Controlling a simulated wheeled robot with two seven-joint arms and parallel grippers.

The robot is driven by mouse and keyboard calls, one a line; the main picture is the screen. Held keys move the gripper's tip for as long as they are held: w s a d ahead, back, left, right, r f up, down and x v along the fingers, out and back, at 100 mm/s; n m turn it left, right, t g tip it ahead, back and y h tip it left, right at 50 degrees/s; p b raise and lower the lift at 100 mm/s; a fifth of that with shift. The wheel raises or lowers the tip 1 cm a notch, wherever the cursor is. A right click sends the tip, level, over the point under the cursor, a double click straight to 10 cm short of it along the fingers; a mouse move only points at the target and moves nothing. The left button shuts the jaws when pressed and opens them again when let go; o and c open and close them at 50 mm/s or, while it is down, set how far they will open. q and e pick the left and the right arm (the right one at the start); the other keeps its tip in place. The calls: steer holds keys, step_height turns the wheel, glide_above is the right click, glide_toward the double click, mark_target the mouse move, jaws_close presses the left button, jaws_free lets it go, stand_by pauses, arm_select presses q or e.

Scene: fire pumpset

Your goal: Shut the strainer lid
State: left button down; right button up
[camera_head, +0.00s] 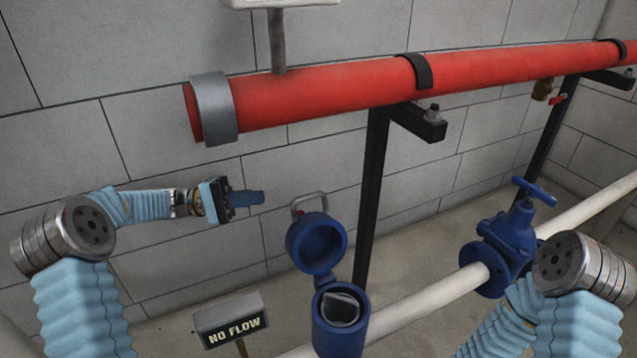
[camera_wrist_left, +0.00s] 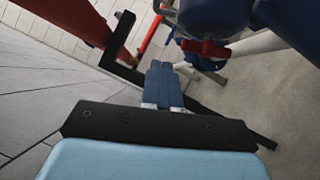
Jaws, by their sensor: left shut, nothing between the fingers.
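The blue strainer lid (camera_head: 317,243) stands open, tilted up on its hinge, with its hollow inside facing the camera and a grey handle (camera_head: 309,204) at its top. The blue strainer body (camera_head: 340,335) is below it, with its mouth open and a grey insert inside. My left gripper (camera_head: 258,198) is shut and empty, to the left of the lid handle and apart from it. Its closed blue fingers (camera_wrist_left: 163,82) also show in the left wrist view, with large blue parts at the upper right that I cannot identify surely. My right gripper is not in view.
A red pipe (camera_head: 330,92) runs along the wall above, on black brackets (camera_head: 371,185). A "NO FLOW" sign (camera_head: 230,319) stands left of the strainer. A blue handwheel valve (camera_head: 511,240) sits on the white pipe (camera_head: 430,303) to the right. Open space surrounds the left gripper.

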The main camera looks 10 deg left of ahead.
mark_target(307, 199)
arm_select(q)
steer(key=d+r, duration=0.1)
steer(key=d, duration=0.3)
steer(key=s+d+r, duration=0.1)
steer(key=d, duration=0.7)
steer(key=shift+s+r, duration=0.35)
steer(key=shift+r, duration=0.05)
steer(key=shift+s+d+r, duration=0.1)
steer(key=shift+s+d, duration=0.2)
steer(key=shift+d+r, duration=0.1)
